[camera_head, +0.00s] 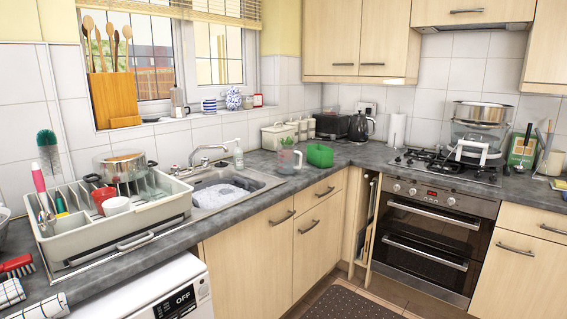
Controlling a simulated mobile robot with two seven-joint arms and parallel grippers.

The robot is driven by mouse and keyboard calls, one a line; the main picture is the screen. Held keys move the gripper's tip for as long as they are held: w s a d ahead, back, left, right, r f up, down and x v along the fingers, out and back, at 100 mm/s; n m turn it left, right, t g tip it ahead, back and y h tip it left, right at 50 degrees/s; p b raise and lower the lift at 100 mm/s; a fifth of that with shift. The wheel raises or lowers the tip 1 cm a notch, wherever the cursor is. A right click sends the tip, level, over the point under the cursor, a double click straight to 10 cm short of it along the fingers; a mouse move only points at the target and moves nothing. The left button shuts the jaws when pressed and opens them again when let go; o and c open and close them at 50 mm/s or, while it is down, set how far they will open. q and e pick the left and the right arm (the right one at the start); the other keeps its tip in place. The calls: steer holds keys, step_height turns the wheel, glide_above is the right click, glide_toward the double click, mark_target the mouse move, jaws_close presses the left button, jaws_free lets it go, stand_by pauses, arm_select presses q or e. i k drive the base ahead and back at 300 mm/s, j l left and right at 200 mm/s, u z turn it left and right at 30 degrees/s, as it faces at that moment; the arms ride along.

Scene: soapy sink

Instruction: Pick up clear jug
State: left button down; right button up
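A clear jug (288,161) stands upright on the grey worktop, just right of the sink. Its handle points to the right, and something green and reddish shows in or behind its upper part. A green tub (320,155) stands close by on its right. Neither of my grippers is in the head view.
The sink (222,188) holds soapy water, with a tap behind it and a soap bottle (238,153) nearby. A full dish rack (110,220) stands on the left. Worktop in front of the jug is narrow but clear.

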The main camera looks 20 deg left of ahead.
mark_target(286, 155)
steer(key=i+u, duration=0.1)
steer(key=u, duration=1)
steer(key=i+l+u, duration=0.2)
steer(key=u, duration=0.2)
steer(key=i+l+u, duration=0.1)
steer(key=l+u, duration=0.3)
steer(key=i+l+u, duration=0.15)
steer(key=l+u, duration=0.2)
steer(key=l, duration=0.5)
steer(key=l+u, duration=0.35)
steer(key=l, duration=0.5)
steer(key=l+u, duration=0.15)
steer(key=l, duration=1.55)
steer(key=i, duration=0.05)
